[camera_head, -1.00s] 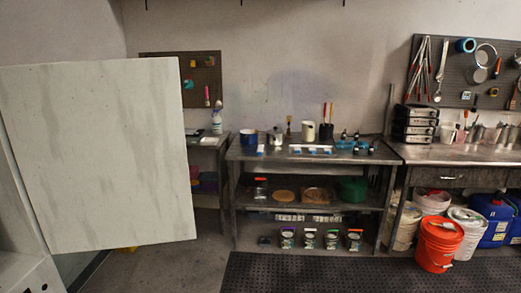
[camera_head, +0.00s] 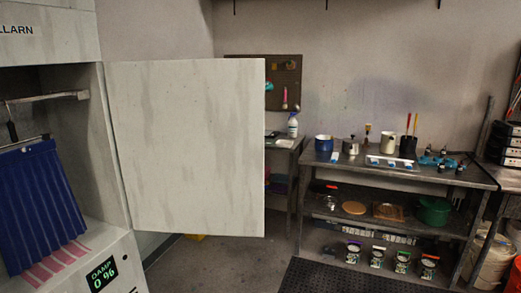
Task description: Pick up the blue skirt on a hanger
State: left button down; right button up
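The blue skirt (camera_head: 42,208) hangs at the far left in the head view, inside an open white cabinet (camera_head: 112,215). It is pleated and dark blue, and its left edge is cut off by the picture. Its hanger (camera_head: 24,142) shows as a dark bar along the top of the skirt, with a hook going up to a metal rail (camera_head: 45,97). Neither of my grippers is in view.
The cabinet's pale door (camera_head: 185,145) stands open to the right of the skirt. A display (camera_head: 102,275) below the skirt reads "DAMP 0 %". A metal shelf table (camera_head: 400,177) with pots and tools stands at the right. Grey floor (camera_head: 225,262) is clear in front.

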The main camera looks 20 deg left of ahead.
aim_at(40, 213)
jog(key=i+u, duration=0.45)
jog(key=i+l+u, duration=0.25)
jog(key=i+u, duration=0.2)
jog(key=i+l+u, duration=0.35)
jog(key=i+u, duration=0.15)
jog(key=i+l+u, duration=0.6)
jog(key=l+u, duration=0.3)
jog(key=l, duration=0.2)
jog(key=i+l+u, duration=0.1)
jog(key=l+u, duration=0.35)
jog(key=l, duration=0.2)
jog(key=l+u, duration=0.2)
jog(key=l, duration=0.2)
jog(key=k+l+u, duration=0.1)
jog(key=l+u, duration=0.15)
jog(key=l, duration=0.15)
jog(key=l+u, duration=0.2)
jog(key=l, duration=0.15)
jog(key=k+l+u, duration=0.45)
jog(key=l, duration=0.25)
jog(key=k+j, duration=0.1)
jog(key=j, duration=0.65)
jog(key=u, duration=1.45)
jog(key=k+j, duration=0.05)
